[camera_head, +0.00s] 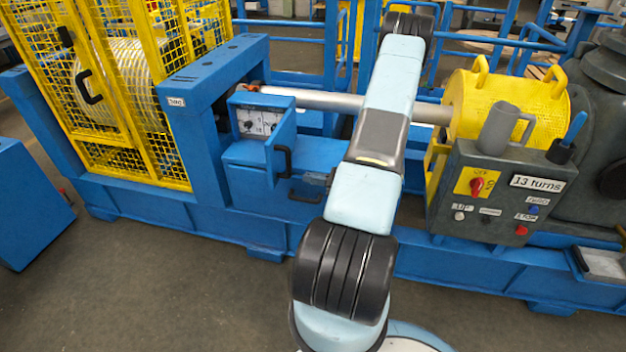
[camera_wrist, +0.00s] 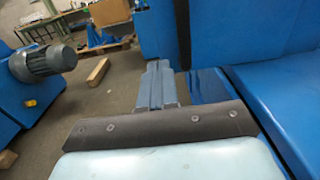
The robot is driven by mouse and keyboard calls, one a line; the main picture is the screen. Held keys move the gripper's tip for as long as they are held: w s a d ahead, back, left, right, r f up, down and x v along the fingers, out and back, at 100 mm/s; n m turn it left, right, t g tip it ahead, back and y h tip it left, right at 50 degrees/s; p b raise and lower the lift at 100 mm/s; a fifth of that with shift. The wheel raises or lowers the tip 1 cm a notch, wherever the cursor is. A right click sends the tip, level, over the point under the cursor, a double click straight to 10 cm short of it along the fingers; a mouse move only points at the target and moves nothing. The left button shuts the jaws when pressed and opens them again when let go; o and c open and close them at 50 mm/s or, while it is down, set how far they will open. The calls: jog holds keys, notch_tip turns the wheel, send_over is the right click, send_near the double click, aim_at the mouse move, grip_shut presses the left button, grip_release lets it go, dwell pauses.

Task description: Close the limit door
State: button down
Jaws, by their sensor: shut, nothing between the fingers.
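The limit box (camera_head: 260,121) is a blue housing with a white dial panel, at the centre left of the head view. Its blue door (camera_head: 281,145) stands open, swung out to the right side, so the dials show. A black handle (camera_head: 285,162) is on the door. My gripper (camera_wrist: 157,86) is shut and empty in the wrist view, beside large blue surfaces. In the head view my arm mostly hides it; a grey part shows just right of the door. I cannot tell whether it touches the door.
A yellow mesh guard (camera_head: 125,95) stands left, and a grey control box (camera_head: 495,195) with a mug (camera_head: 497,128) stands right. A shaft runs behind my arm. The wrist view shows a grey motor (camera_wrist: 42,62) and a wooden block (camera_wrist: 97,71). The front floor is clear.

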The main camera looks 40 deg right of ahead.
aim_at(273, 172)
jog(key=x, duration=1)
jog(key=shift+w+a, duration=0.2)
